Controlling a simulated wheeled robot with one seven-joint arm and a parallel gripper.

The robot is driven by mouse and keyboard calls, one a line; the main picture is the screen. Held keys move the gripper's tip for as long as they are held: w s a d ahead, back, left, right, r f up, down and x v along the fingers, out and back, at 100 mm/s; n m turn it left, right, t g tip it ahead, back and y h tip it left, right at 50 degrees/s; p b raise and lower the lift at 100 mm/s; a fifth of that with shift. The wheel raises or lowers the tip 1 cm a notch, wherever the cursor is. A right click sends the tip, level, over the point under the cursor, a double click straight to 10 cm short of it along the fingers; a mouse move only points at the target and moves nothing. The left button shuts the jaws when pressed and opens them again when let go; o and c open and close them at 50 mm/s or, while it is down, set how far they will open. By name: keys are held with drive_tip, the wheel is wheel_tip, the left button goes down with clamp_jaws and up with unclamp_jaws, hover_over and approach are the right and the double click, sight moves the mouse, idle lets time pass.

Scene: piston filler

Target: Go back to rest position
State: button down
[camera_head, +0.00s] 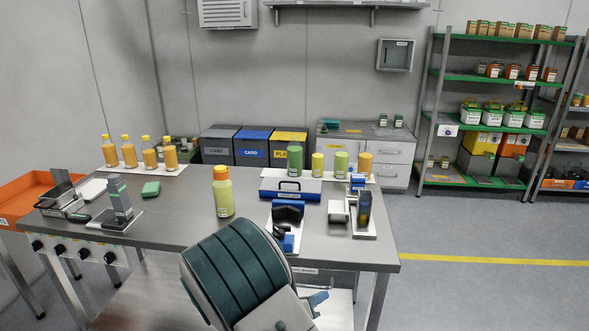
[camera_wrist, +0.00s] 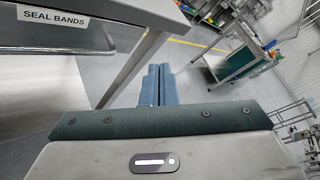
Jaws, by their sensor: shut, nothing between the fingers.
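My gripper (camera_wrist: 155,86) shows in the wrist view as two blue fingers side by side, shut with nothing between them. They point down past the table's edge towards the grey floor. In the head view my arm fills the bottom middle, in front of the steel table (camera_head: 175,215). The blue fingertips (camera_head: 319,298) show just right of it, below the table's front edge and apart from everything on it.
A green bottle with an orange cap (camera_head: 222,192) stands mid-table. A blue case (camera_head: 290,189) and blue-and-grey devices stand to the right. Several yellow-capped bottles (camera_head: 149,153) stand back left. A "SEAL BANDS" label (camera_wrist: 52,16) is close in the wrist view. Floor right of the table is clear.

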drive_tip(key=s+d+r+m+g+y, duration=0.2)
drive_tip(key=s+d+r+m+g, duration=0.3)
drive_tip(key=m, duration=0.4)
drive_tip(key=s+d+r+m+g+y, duration=0.15)
drive_tip(key=s+d+m+g, duration=0.25)
drive_tip(key=s+d+m, duration=0.4)
drive_tip(key=s+a+r+m+t+y, duration=0.1)
drive_tip(key=s+a+r+m+y, duration=0.2)
drive_tip(key=s+r+m+y, duration=0.5)
drive_tip(key=shift+s+a+r+m+t, duration=0.3)
drive_tip(key=shift+s+a+r+m, duration=0.1)
drive_tip(key=shift+m, duration=4.5)
